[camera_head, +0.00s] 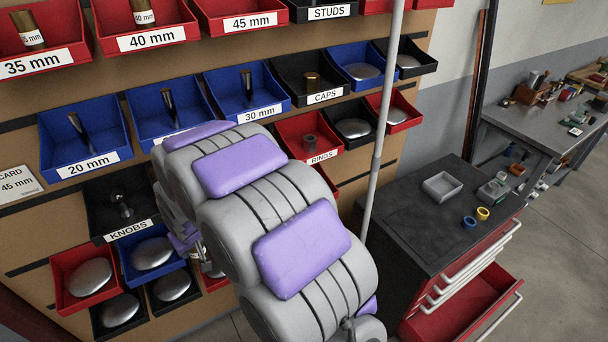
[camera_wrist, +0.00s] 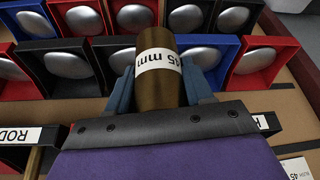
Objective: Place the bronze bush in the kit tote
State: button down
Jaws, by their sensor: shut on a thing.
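In the wrist view my gripper (camera_wrist: 160,78) is shut on a bronze bush (camera_wrist: 156,95), with one blue-grey finger on each side. The bush is a brown metal cylinder with a white "45 mm" label facing the camera. In the head view my arm hides the gripper and the bush. A small grey open tray (camera_head: 430,193) stands on the black-topped cabinet at right and looks empty; I cannot tell for sure that it is the kit tote. The gripper is at the rack, well left of this tray.
The rack holds labelled bins, among them the red 45 mm bin (camera_head: 213,27) and the blue 30 mm bin (camera_head: 228,104). A thin upright pole (camera_head: 379,130) stands between rack and cabinet (camera_head: 400,212). A red drawer (camera_head: 470,300) hangs open below. Blue and yellow rings (camera_head: 482,213) lie near the tray.

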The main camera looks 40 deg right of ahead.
aim_at(441, 189)
jog(key=z, duration=1.3)
jog(key=i+l+z, duration=0.2)
jog(key=i+z, duration=0.15)
jog(key=z, duration=0.15)
jog(key=i+z, duration=0.45)
jog(key=i, duration=0.35)
